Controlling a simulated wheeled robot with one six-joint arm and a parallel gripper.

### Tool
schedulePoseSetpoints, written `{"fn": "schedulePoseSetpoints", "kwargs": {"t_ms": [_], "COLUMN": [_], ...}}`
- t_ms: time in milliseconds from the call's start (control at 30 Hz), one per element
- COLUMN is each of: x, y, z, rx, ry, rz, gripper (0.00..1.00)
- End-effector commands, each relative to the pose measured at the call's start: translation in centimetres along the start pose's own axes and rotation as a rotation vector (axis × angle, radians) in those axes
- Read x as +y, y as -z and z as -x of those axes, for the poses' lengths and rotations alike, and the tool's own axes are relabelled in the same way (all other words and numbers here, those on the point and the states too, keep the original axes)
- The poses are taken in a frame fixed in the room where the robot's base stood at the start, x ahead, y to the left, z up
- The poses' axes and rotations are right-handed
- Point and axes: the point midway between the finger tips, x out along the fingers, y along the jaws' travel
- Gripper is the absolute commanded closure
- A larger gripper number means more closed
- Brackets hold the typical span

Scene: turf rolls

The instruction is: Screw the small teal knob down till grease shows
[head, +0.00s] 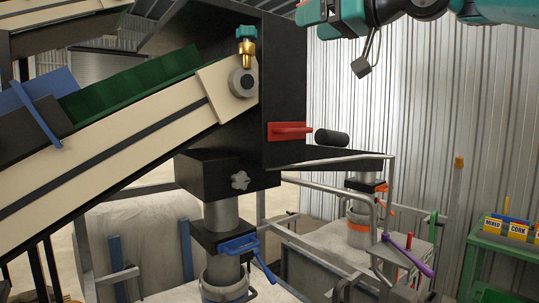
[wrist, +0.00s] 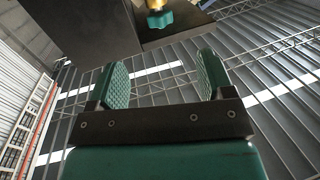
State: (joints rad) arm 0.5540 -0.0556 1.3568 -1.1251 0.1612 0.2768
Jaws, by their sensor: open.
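The small teal knob (head: 246,33) sits on top of a brass fitting (head: 246,52), above the grey bearing at the upper end of the sloping cream conveyor. It also shows in the wrist view (wrist: 159,20), near the top edge, with the brass part behind it. No grease can be made out at the fitting. My gripper (wrist: 163,76) is open and empty, its two green ridged fingers apart. The knob lies beyond the fingertips and is not between them. In the head view my arm reaches in at the top right, clear to the right of the knob.
A black housing (head: 285,85) stands right beside the knob, with a red lever (head: 290,131) on its face. Below are a grey star knob (head: 240,181) and a blue clamp lever (head: 238,245). Green-sided belt (head: 135,88) runs down left. Labelled bins (head: 517,230) stand far right.

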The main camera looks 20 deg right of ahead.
Motion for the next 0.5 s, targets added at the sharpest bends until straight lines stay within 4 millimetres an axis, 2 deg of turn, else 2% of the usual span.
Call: {"fn": "schedulePoseSetpoints", "kwargs": {"t_ms": [500], "x": [-2.9], "y": [-9.8], "z": [-3.0], "rx": [-0.189], "ry": [0.026], "rz": [-0.110], "gripper": [0.26]}}
